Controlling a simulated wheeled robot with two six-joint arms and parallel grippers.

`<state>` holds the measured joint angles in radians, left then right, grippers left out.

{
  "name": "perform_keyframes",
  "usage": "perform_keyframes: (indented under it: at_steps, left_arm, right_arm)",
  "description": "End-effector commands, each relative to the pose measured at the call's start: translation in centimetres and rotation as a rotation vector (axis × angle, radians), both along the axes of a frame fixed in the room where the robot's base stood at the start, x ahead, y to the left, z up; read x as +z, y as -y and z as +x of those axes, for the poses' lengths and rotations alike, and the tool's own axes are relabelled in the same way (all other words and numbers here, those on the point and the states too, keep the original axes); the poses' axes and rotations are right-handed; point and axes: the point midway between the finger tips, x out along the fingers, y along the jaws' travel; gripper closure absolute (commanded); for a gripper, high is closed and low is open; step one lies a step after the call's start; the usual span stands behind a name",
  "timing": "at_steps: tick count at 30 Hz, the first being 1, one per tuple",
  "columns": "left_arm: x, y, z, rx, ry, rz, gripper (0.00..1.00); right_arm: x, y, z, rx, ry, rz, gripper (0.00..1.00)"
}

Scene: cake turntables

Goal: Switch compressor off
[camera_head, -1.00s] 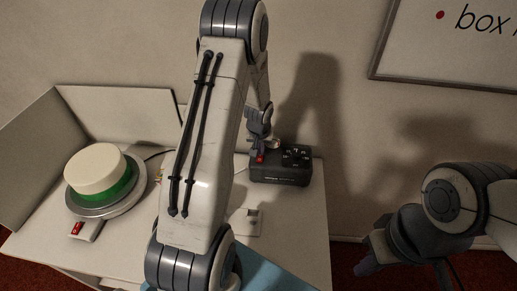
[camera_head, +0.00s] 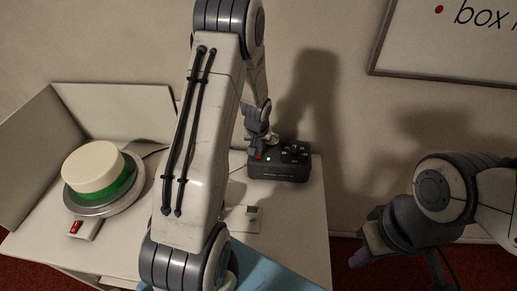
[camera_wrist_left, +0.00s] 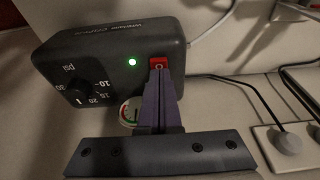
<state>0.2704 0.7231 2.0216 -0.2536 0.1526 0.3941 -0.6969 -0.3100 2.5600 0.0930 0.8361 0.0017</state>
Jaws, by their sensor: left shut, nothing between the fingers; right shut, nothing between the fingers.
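The compressor is a dark box (camera_head: 280,172) at the back right of the white table. In the left wrist view the compressor (camera_wrist_left: 100,45) shows a lit green light (camera_wrist_left: 131,61), a psi dial and a red rocker switch (camera_wrist_left: 158,63) marked "O". My left gripper (camera_wrist_left: 158,76) is shut and empty, its fingertips right at the switch's lower edge; I cannot tell if they touch it. In the head view the left gripper (camera_head: 262,148) is at the compressor's front left. My right gripper (camera_head: 358,257) is shut and empty, off the table's right side.
A turntable (camera_head: 105,203) with a white and green cake (camera_head: 93,168) stands on the left of the table, with a red switch (camera_head: 76,227) in front. White panels stand behind it. Cables and plugs (camera_wrist_left: 285,140) lie right of the compressor.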

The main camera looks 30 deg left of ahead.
Motion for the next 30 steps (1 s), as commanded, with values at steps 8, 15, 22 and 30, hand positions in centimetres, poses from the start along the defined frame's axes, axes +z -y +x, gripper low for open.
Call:
perform_keyframes:
  at_steps: [8,15,22,30]
  left_arm:
    - [1.7,0.0,0.2,-0.001,0.001,0.000,1.00]
    - [5.6,0.2,0.5,-0.004,0.007,0.002,1.00]
    - [10.4,0.5,-0.2,-0.005,0.007,0.002,1.00]
    - [13.5,0.7,-0.7,-0.005,0.001,0.000,1.00]
  right_arm:
    - [1.5,0.0,0.0,0.000,0.000,0.000,1.00]
    - [3.1,0.0,0.0,-0.001,0.002,0.001,1.00]
    - [2.0,0.0,0.0,-0.001,-0.001,-0.001,1.00]
    - [1.5,0.0,0.0,0.000,0.000,0.000,1.00]
